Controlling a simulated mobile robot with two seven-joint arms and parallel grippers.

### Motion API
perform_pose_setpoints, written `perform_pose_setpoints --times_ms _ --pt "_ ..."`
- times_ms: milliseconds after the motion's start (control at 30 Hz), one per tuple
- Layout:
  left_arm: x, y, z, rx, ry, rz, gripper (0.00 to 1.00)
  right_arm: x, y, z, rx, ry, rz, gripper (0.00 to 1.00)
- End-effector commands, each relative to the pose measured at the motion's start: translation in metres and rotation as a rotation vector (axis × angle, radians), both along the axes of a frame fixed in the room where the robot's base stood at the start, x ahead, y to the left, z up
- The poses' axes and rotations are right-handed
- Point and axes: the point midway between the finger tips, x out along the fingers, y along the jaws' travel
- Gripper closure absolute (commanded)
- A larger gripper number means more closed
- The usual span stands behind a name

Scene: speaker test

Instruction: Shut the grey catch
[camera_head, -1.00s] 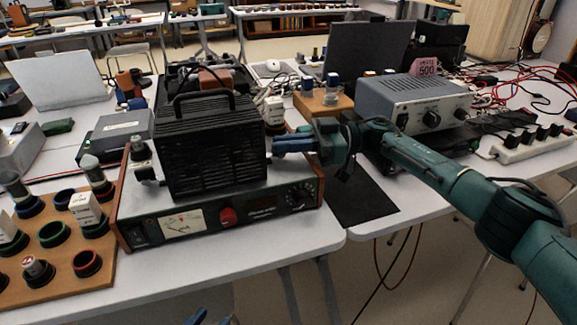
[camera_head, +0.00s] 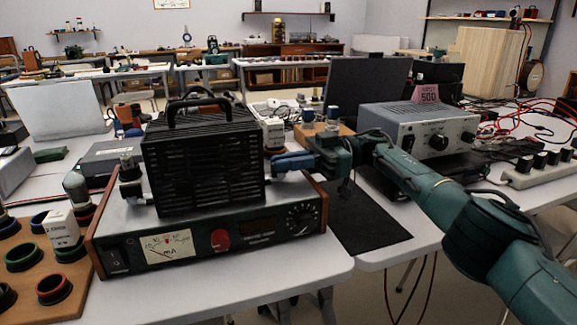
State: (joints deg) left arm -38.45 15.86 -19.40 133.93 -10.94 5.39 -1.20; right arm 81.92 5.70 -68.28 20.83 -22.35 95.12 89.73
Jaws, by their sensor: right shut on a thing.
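A black ribbed box (camera_head: 205,165) with a top handle stands on a wood-sided meter unit (camera_head: 215,243) on the near table. My right gripper (camera_head: 277,165) reaches in from the right, its blue fingers at the right side of the box. It is shut on a small part there, which I take to be the grey catch; the fingers hide it, so its position cannot be told. A small grey-and-black fitting (camera_head: 131,170) shows at the left side of the box. My left gripper is not in view.
A wooden rack (camera_head: 25,275) with coloured rings stands at the left front. A grey power supply (camera_head: 415,128) is behind my right arm. A power strip (camera_head: 540,170) and red cables lie at the right. A gap separates the two tables.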

Motion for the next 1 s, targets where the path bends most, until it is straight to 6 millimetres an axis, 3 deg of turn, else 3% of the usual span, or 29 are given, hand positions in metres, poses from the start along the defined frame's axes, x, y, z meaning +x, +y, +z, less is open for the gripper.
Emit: perform_pose_setpoints --times_ms 267,300,533,833,1000 --pt "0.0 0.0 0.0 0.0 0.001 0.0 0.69 -0.001 0.002 -0.001 0.0 0.001 0.006 1.0" --pt "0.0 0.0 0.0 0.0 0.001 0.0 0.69 -0.001 0.002 -0.001 0.0 0.001 0.006 0.89" --pt "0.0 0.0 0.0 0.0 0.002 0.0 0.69 -0.001 0.001 0.0 0.0 0.0 0.003 0.7" --pt "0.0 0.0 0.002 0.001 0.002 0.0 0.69 0.0 0.001 0.004 0.0 -0.001 0.002 0.69" --pt "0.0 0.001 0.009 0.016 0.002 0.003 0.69 -0.001 0.001 0.03 0.0 -0.004 0.003 0.69"
